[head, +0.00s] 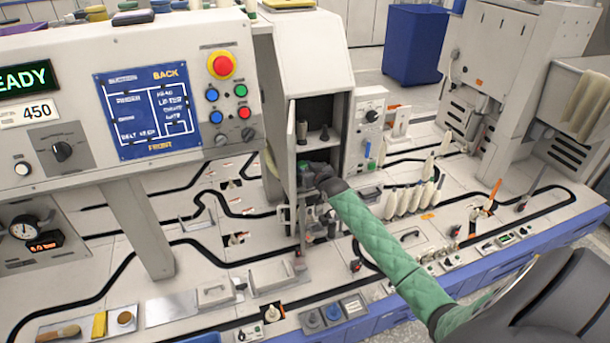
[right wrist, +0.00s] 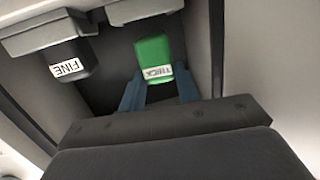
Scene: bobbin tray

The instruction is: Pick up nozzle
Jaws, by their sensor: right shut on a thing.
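A green nozzle labelled THICK (right wrist: 154,58) shows in the right wrist view, between the two blue fingers of my right gripper (right wrist: 160,92). The fingers are shut on its lower part. A dark nozzle labelled FINE (right wrist: 68,68) is to its left, apart from the gripper. In the head view my right gripper (head: 306,174) is at the front opening of the narrow cabinet (head: 316,72), and the held nozzle is mostly hidden there. My left gripper is not in view.
The cabinet's open door (head: 291,150) stands close on the left of my gripper. Pale bobbins (head: 408,198) stand on the bench to the right. A control panel (head: 180,85) is at the left.

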